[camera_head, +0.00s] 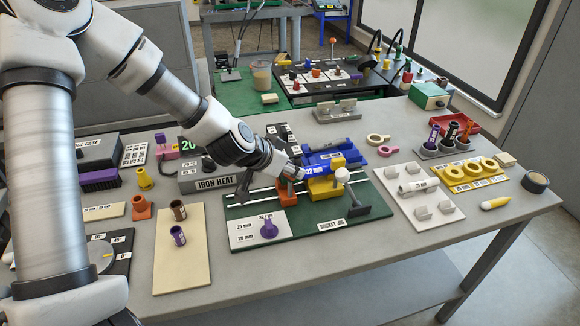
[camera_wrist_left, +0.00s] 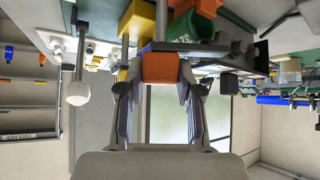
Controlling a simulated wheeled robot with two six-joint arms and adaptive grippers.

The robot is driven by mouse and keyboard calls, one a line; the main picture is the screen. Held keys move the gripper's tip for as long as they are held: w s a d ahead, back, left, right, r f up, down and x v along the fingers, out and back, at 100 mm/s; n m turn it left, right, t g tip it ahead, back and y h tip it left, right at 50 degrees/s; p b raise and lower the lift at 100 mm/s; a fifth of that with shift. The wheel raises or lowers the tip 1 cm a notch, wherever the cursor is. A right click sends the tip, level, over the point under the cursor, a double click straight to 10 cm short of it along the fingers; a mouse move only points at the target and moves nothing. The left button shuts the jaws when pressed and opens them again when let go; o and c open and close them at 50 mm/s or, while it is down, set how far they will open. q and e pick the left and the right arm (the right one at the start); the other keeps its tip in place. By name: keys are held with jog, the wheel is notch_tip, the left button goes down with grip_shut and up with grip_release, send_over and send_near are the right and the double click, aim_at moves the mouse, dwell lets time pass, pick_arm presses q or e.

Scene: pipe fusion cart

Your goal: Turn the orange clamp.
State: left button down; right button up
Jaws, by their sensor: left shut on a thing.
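The orange clamp (camera_head: 287,194) stands on the green socket jig (camera_head: 345,221), at the left of the yellow clamp (camera_head: 325,186). My left gripper (camera_head: 297,173) reaches down to the top of the orange clamp and partly hides it. In the left wrist view, an orange block (camera_wrist_left: 160,68) sits between the fingers of my left gripper (camera_wrist_left: 160,84), which are shut on it. My right gripper is in neither view.
A white-knobbed lever (camera_head: 343,176) stands just right of the yellow clamp; its knob also shows in the left wrist view (camera_wrist_left: 77,93). A white fitting board (camera_head: 418,190) lies to the right. The table's front right is clear.

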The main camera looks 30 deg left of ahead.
pick_arm(q)
jog(key=n+y, duration=0.2)
jog(key=shift+d+n+p, duration=0.1)
jog(key=shift+n+p, duration=0.2)
jog(key=shift+n, duration=0.1)
jog(key=n+y+p, duration=0.1)
jog(key=n+y, duration=0.1)
jog(key=shift+r+n+p, duration=0.15)
jog(key=shift+n+p, duration=0.2)
jog(key=shift+n, duration=0.05)
jog(key=n+g+y+p, duration=0.2)
jog(key=n+y+p, duration=0.1)
jog(key=p, duration=0.3)
jog(key=shift+r+n+y, duration=0.1)
jog(key=shift+n+y, duration=0.3)
jog(key=shift+n, duration=0.5)
jog(key=shift+n+g+y+p, duration=0.35)
jog(key=shift+n+p, duration=0.35)
jog(key=shift+p, duration=0.35)
jog(key=shift+f, duration=0.3)
jog(key=shift+g, duration=0.25)
jog(key=c, duration=0.8)
grip_release()
jog(key=shift+o, duration=0.2)
